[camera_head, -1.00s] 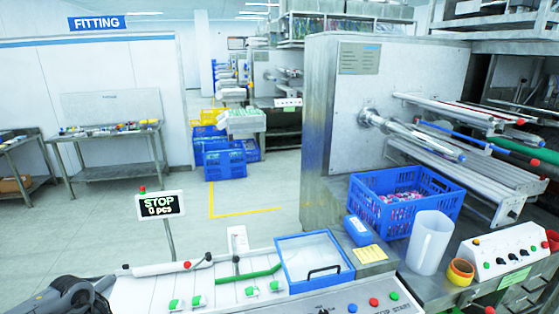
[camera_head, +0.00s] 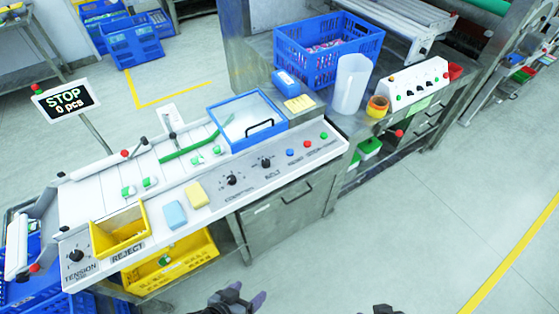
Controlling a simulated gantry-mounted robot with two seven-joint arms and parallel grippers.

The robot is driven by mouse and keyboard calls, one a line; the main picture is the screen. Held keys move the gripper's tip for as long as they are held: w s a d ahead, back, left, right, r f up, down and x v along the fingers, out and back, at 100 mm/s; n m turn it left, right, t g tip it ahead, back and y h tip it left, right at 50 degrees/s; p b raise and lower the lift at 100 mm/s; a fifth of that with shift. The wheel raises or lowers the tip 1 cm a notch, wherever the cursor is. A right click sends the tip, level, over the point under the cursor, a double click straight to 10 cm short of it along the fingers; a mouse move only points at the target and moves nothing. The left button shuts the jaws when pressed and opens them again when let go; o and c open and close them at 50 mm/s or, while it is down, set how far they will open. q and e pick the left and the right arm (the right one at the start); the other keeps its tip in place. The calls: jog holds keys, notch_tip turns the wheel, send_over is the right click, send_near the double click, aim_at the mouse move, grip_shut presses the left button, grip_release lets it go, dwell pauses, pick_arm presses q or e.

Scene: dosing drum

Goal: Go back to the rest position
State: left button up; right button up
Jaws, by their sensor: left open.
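My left gripper (camera_head: 246,299) shows at the bottom edge of the head view, in front of the machine console. It is open, with its dark fingers apart and nothing between them. It is clear of the console and over the floor. A small dark piece of my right gripper (camera_head: 381,310) shows at the bottom edge further right; most of it is cut off, so its jaws cannot be judged. The console (camera_head: 290,170) has knobs, coloured buttons and a blue-framed lidded box (camera_head: 243,122). The sign (camera_head: 66,100) reads STOP, 0 pcs.
A yellow reject bin (camera_head: 120,236) sits in the console, with a larger yellow crate (camera_head: 172,262) below. Blue and yellow sponges lie on the console. A blue crate of wrapped pieces (camera_head: 322,58), a white jug (camera_head: 350,84) and tape rolls (camera_head: 377,106) stand behind. Floor at right is clear.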

pick_arm(q)
jog(key=s+a+r+n+g+y, duration=0.1)
jog(key=s+a+r+g+y, duration=0.1)
jog(key=a, duration=0.4)
jog(key=s+a+r+g+y, duration=0.2)
jog(key=s+a+r+y, duration=0.1)
jog(key=a, duration=0.3)
notch_tip(320, 180, up, 22)
jog(key=p, duration=2.2)
jog(key=shift+w, duration=0.2)
